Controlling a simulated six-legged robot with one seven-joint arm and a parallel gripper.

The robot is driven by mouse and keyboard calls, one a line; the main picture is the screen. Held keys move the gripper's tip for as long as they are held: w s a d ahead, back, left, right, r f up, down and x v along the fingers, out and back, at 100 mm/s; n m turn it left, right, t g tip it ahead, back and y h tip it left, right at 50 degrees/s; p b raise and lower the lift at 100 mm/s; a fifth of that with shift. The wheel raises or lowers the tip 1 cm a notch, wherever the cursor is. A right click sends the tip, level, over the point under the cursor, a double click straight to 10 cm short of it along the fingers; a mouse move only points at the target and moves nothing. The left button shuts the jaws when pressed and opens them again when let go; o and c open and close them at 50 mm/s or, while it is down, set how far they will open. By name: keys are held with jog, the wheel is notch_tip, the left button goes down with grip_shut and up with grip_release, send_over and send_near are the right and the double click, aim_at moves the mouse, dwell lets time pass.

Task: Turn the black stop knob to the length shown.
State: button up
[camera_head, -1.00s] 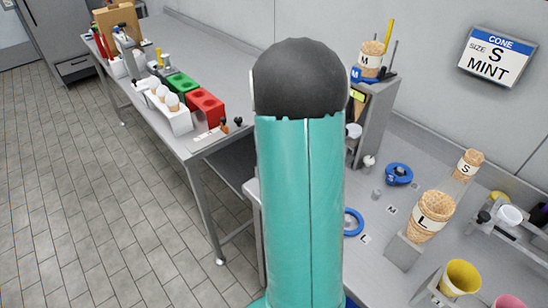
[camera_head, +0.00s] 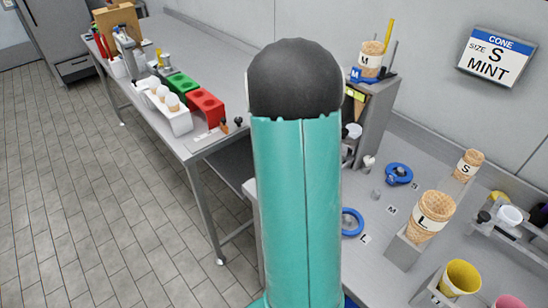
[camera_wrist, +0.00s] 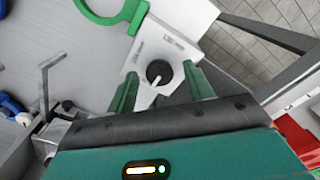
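The black stop knob (camera_wrist: 157,70) sits on a pale plate (camera_wrist: 165,48) in the wrist view, with a short white pointer line towards the lower left. Faint marks on the plate are too small to read. My gripper (camera_wrist: 161,72) has two green fingers, set apart on the left and right of the knob, with visible gaps; I cannot tell their height relative to it. In the head view my teal arm hides the gripper and knob. The wall sign (camera_head: 495,57) reads CONE, SIZE S, MINT.
A green ring (camera_wrist: 128,22) adjoins the plate. On the right bench are an L cone (camera_head: 432,212), an S cone (camera_head: 470,163), blue rings (camera_head: 399,173) and a yellow cup (camera_head: 460,277). Red (camera_head: 207,108) and green blocks stand on the left table.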

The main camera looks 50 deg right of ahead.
notch_tip(320, 180, up, 14)
dwell(0.6)
jog(key=shift+f, duration=0.1)
dwell(0.4)
